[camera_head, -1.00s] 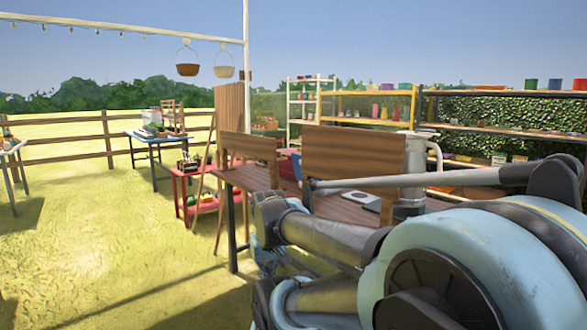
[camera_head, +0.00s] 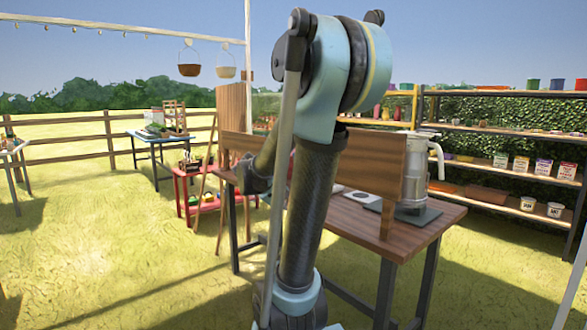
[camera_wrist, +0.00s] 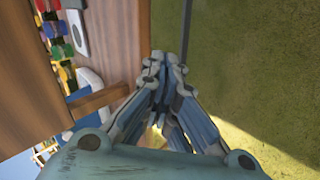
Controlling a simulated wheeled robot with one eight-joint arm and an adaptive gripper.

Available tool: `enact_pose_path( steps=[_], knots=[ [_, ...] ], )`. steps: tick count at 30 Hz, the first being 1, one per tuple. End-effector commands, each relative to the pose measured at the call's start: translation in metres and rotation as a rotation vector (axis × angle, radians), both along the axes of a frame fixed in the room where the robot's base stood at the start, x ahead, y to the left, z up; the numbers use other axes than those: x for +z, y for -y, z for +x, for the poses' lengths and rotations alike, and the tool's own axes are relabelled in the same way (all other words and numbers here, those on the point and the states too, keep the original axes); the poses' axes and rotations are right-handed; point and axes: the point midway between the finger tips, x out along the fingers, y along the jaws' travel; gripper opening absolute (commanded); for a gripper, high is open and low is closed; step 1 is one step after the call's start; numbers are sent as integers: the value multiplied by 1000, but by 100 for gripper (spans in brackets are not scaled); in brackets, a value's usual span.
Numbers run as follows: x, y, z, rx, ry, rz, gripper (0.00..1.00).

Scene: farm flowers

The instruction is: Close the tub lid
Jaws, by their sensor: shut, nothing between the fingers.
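No tub or lid can be clearly made out. A blue and white object (camera_wrist: 88,78) shows partly at the left of the wrist view, beyond a wooden board; I cannot tell if it is the tub. My gripper (camera_wrist: 166,62) is shut and empty in the wrist view. It appears over the grass beside the wooden table (camera_wrist: 115,40). In the head view my raised arm covers part of the table (camera_head: 425,228), and my gripper cannot be made out there.
An upright wooden panel (camera_head: 372,165) stands along the table. A metal cylinder (camera_head: 414,185) and a white square plate (camera_head: 361,197) are on the tabletop. Shelves with pots (camera_head: 500,180) stand behind at right. A red table (camera_head: 202,192) is at left.

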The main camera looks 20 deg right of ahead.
Motion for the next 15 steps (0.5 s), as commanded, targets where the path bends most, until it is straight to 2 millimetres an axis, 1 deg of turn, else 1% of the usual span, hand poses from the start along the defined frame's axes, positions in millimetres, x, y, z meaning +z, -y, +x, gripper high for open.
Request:
enact_pose_path(
  steps=[1, 6, 15],
  knots=[
    [6, 5, 16, 3, 3, -40, 0],
    [24, 19, 63, 12, 19, -189, 0],
    [47, 32, 146, 29, 50, -450, 0]
  ],
)
